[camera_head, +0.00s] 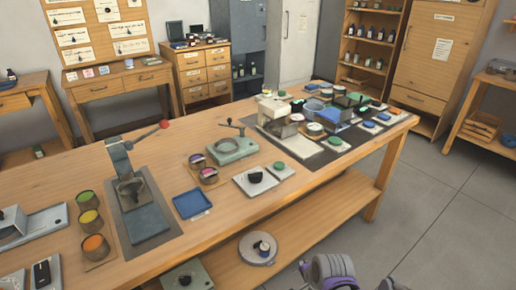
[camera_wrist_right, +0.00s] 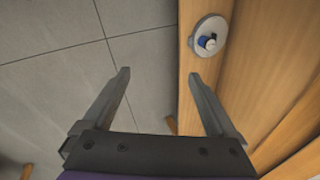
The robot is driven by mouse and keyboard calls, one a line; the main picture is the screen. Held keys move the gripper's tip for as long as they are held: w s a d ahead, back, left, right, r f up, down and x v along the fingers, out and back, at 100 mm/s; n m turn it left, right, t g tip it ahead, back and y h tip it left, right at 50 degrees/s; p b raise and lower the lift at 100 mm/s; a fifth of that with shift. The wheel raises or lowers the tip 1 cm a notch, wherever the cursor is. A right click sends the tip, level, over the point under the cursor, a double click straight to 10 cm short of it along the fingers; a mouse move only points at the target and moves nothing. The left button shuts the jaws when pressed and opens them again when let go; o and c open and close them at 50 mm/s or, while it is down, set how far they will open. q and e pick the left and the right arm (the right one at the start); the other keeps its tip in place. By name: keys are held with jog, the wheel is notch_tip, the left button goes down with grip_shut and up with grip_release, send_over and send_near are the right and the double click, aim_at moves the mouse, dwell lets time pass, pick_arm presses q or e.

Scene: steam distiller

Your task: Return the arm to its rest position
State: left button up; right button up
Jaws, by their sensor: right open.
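My right gripper (camera_wrist_right: 159,75) is open and empty in the right wrist view, its two fingers spread wide. It hangs over the grey floor and the edge of the wooden bench's lower shelf, touching nothing that I can see. A grey and purple part of my own arm (camera_head: 332,268) shows at the bottom of the head view, beside the front of the bench. The fingertips are not visible there. My left gripper is in neither view.
The long wooden bench (camera_head: 228,198) holds a lever press (camera_head: 128,180), coloured cups, a blue tray (camera_head: 192,203) and a crowded dark mat on the right. A round grey disc (camera_head: 258,248) lies on its lower shelf. Floor (camera_head: 440,200) to the right is clear.

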jog(key=s+d+r+n+h, duration=0.1)
jog(key=s+d+n, duration=0.2)
jog(key=s+n, duration=0.55)
jog(key=s+d+r+n, duration=0.15)
jog(key=s+n, duration=0.35)
jog(key=s, duration=0.6)
pick_arm(q)
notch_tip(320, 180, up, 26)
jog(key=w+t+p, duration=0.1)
jog(key=p, duration=2.2)
pick_arm(e)
notch_tip(320, 180, up, 25)
jog(key=w+t, duration=0.1)
jog(key=shift+w+d, duration=0.25)
jog(key=shift+d, duration=0.1)
